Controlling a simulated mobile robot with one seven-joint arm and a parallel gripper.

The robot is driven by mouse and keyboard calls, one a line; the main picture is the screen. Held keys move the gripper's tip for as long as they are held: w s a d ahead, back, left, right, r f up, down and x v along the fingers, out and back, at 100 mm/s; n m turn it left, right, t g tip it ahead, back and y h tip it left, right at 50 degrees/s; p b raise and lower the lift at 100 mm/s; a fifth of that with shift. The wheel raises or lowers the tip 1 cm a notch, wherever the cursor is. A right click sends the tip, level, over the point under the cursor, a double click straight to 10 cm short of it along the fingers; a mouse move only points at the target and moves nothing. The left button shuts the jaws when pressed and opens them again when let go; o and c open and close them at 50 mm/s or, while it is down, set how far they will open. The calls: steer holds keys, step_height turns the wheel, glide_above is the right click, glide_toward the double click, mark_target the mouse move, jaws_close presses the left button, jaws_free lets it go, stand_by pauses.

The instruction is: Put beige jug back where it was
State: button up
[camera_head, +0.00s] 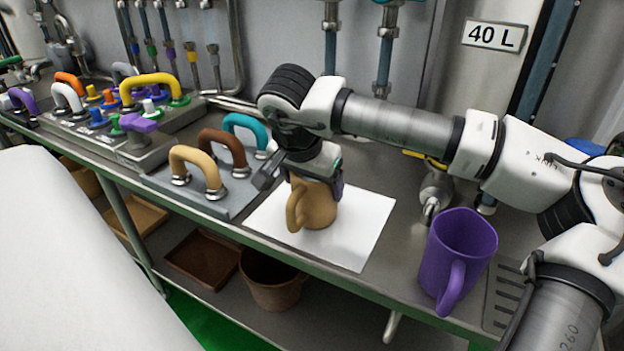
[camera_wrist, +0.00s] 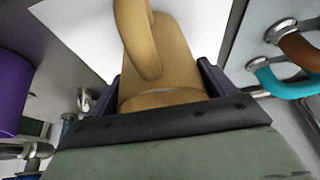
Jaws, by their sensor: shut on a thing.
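The beige jug (camera_head: 318,208) is upright at the white sheet (camera_head: 366,222) on the steel bench, its handle facing the front left. My gripper (camera_head: 314,180) comes down from above and is shut on the jug's upper part. In the wrist view the jug (camera_wrist: 165,60) sits between the two purple-grey fingers, with its handle toward the top. The jug's rim is mostly hidden by my gripper. I cannot tell whether its base touches the sheet.
A purple jug (camera_head: 458,255) stands to the right by a slotted drain (camera_head: 500,297). Beige, brown and teal handles (camera_head: 245,130) rise from a grey plate on the left. Pipes and valves line the wall. A brown pot (camera_head: 272,283) and tray (camera_head: 203,260) sit below the bench.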

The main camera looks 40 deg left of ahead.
steer(key=shift+f, duration=0.1)
steer(key=o, duration=1.5)
steer(key=shift+c, duration=0.2)
steer(key=shift+r, duration=0.3)
steer(key=v, duration=1.1)
steer(key=shift+s+d+r, duration=0.1)
steer(key=shift+s+r, duration=0.05)
steer(key=shift+r, duration=0.25)
